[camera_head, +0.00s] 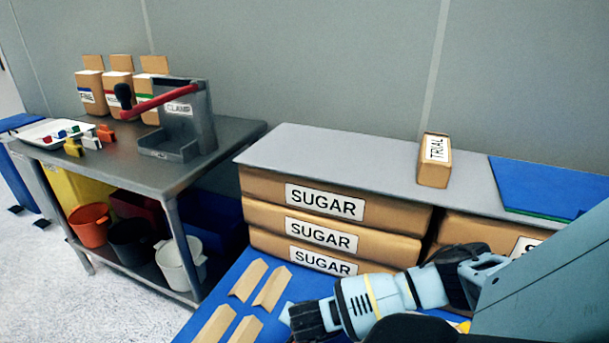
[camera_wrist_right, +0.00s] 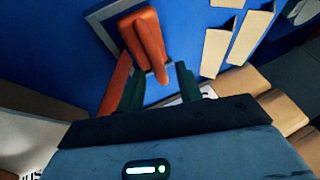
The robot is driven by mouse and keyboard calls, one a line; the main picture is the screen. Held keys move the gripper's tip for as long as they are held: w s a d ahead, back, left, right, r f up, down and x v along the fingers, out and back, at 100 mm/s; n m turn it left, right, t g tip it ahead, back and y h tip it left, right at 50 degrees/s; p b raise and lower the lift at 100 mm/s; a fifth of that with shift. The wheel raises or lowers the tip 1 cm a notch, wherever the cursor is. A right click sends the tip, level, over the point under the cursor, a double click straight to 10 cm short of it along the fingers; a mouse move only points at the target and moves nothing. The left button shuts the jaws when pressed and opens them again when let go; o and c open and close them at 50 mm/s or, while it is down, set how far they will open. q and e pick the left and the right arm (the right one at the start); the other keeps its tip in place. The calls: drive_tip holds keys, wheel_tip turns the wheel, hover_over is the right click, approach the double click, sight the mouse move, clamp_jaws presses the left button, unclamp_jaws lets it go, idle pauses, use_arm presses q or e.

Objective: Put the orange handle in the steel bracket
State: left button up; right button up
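In the right wrist view, the orange handle (camera_wrist_right: 143,45) lies just beyond my right gripper, over the grey steel bracket (camera_wrist_right: 100,14) on a blue surface. Its narrow end reaches toward the gap between the fingers. I cannot tell whether it is fully seated in the bracket. My right gripper (camera_wrist_right: 158,88) has its dark fingers apart, with no clear contact on the handle. In the head view, my right gripper (camera_head: 305,322) is low at the centre; the handle and bracket are not visible there. My left gripper is not in view.
Several tan angled pieces (camera_head: 245,285) lie on the blue surface (camera_head: 285,315). Stacked SUGAR bags (camera_head: 385,215) stand behind it under a grey shelf (camera_head: 380,170) with a TRIAL pack (camera_head: 434,172). A metal table (camera_head: 225,140) with a clamp (camera_head: 190,125) is at left.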

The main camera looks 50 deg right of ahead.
drive_tip(key=p+v, duration=0.1)
drive_tip(key=v, duration=0.8)
drive_tip(key=shift+p, duration=0.3)
